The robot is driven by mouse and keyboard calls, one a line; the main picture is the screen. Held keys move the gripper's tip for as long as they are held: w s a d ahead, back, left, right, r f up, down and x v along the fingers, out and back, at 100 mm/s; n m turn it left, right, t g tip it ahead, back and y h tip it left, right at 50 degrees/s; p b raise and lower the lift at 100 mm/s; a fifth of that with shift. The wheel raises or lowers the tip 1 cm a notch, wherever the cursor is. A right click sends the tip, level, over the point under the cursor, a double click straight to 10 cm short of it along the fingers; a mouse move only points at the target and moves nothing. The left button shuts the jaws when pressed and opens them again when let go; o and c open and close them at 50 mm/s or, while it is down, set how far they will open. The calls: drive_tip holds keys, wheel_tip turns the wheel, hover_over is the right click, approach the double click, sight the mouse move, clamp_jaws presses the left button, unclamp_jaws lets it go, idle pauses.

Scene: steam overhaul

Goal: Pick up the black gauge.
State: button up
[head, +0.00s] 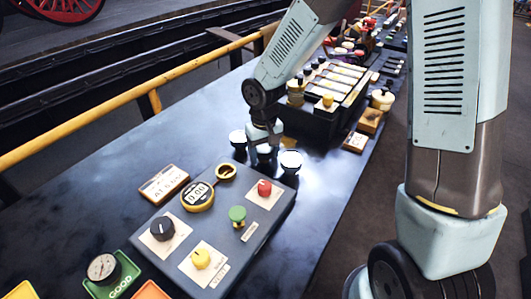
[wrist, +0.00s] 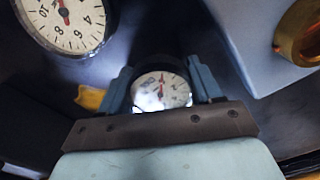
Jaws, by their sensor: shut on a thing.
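My gripper (wrist: 162,82) is shut on a small round gauge (wrist: 160,95) with a white dial, red needle and dark rim. The fingers stand on both sides of it. In the head view my gripper (head: 263,150) is low over the dark bench, between two other round white-faced gauges: one to its left (head: 238,137) and one to its right (head: 290,161). Another dial (wrist: 62,20) shows large at the upper left of the wrist view. I cannot tell whether the held gauge touches the bench.
A grey control box (head: 220,230) with knobs and a round meter is in front. A black gauge (head: 103,268) sits on a green tray (head: 124,285) marked GOOD, beside yellow and orange trays. A dark rack (head: 325,118) stands behind my gripper. A yellow rail (head: 110,108) runs along the left.

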drive_tip(key=c, duration=0.4)
drive_tip(key=shift+r, duration=0.1)
